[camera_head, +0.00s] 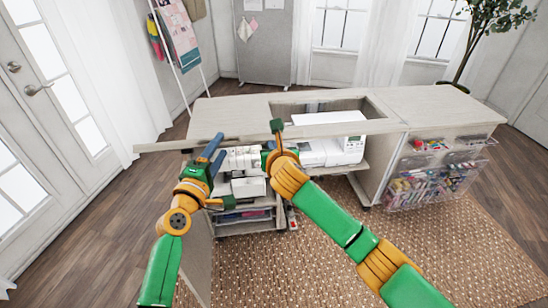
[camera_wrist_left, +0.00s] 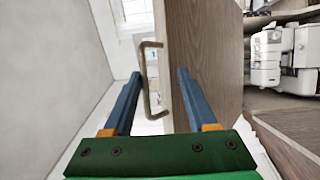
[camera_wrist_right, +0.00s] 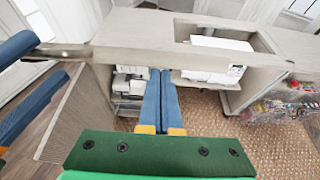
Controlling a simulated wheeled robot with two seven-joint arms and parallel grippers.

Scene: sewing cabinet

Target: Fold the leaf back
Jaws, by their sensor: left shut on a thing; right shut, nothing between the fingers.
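The leaf (camera_head: 165,146) shows in the head view as a narrow light-wood strip at the cabinet's front left, nearly edge-on. In the left wrist view it is a wood panel (camera_wrist_left: 208,45) with a U-shaped handle (camera_wrist_left: 147,75) at its left edge. My left gripper (camera_head: 222,146) is at the leaf, one finger on each side of the handle, shut on it. The exact contact is hard to see. My right gripper (camera_head: 277,125) is shut and empty, at the cabinet's front. Its fingers touch each other in the right wrist view (camera_wrist_right: 160,72).
The cabinet top (camera_head: 430,102) has an opening with a white sewing machine (camera_head: 335,150) below it. A second white machine (camera_head: 242,160) stands on a shelf left of it. Clear bins (camera_head: 435,180) hang at the right end. A woven rug (camera_head: 440,245) covers the floor in front.

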